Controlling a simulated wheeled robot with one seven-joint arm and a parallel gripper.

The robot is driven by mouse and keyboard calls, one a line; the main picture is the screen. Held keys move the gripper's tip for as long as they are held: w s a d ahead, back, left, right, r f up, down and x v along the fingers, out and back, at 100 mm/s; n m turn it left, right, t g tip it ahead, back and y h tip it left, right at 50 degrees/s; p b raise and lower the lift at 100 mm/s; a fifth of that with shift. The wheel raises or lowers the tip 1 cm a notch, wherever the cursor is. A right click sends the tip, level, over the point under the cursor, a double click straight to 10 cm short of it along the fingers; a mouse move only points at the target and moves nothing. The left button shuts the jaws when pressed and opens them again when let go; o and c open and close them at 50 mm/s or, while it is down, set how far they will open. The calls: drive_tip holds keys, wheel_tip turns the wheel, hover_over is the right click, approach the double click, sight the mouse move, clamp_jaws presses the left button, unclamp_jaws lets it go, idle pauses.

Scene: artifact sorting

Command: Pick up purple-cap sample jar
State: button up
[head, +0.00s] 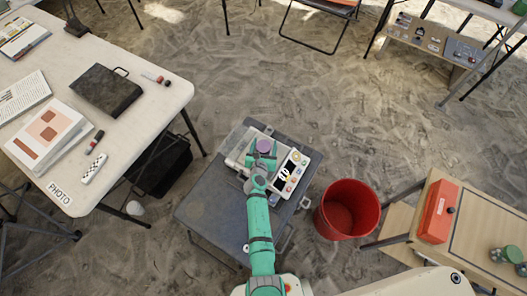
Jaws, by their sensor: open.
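The purple cap (264,145) of the sample jar shows at the end of my arm, over the white case (236,152) on the dark grey box. The jar's body is hidden below the cap and behind my gripper. My gripper (262,156) is open, at the near side of the cap. The fingers are small in this view, and I cannot tell whether they touch the jar or stand around it.
The white case carries a panel with a dark screen and buttons (292,172) and rests on a dark grey box (205,215). A red bucket (347,208) stands to the right. A white table (135,130) is at left, a wooden table with a red box (438,212) at right. Sandy floor lies behind.

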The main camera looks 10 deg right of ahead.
drive_tip(key=shift+w, duration=0.1)
drive_tip(key=c, duration=1.1)
